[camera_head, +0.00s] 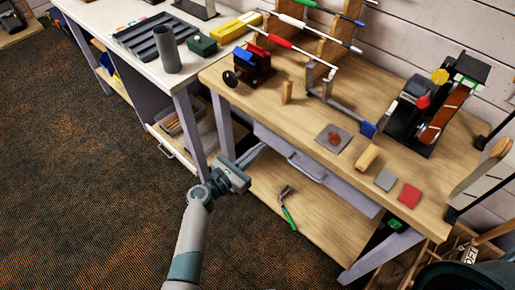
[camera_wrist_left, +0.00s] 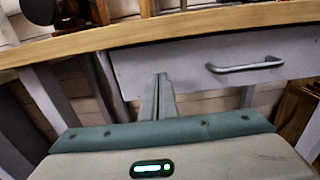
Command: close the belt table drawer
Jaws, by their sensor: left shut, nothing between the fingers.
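The belt table (camera_head: 335,173) has a light wooden top and grey legs. Its grey drawer (camera_head: 341,188) sits under the front edge, with a bar handle (camera_head: 307,168) on its face. How far the drawer stands out is hard to tell. The drawer (camera_wrist_left: 200,62) and handle (camera_wrist_left: 245,66) also show in the left wrist view, the handle to the right of the fingers. My left gripper (camera_head: 262,146) is shut and empty, its fingertips near the left end of the drawer front. Its fingers (camera_wrist_left: 162,77) overlap the drawer face in the wrist view; contact cannot be told. My right gripper is not in view.
A green-handled hammer (camera_head: 288,207) lies on the lower shelf (camera_head: 325,222). A vise (camera_head: 252,65), clubs, blocks and a belt machine (camera_head: 430,110) stand on top. A white bench (camera_head: 135,15) is at the left. The carpet (camera_head: 90,190) is clear in front.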

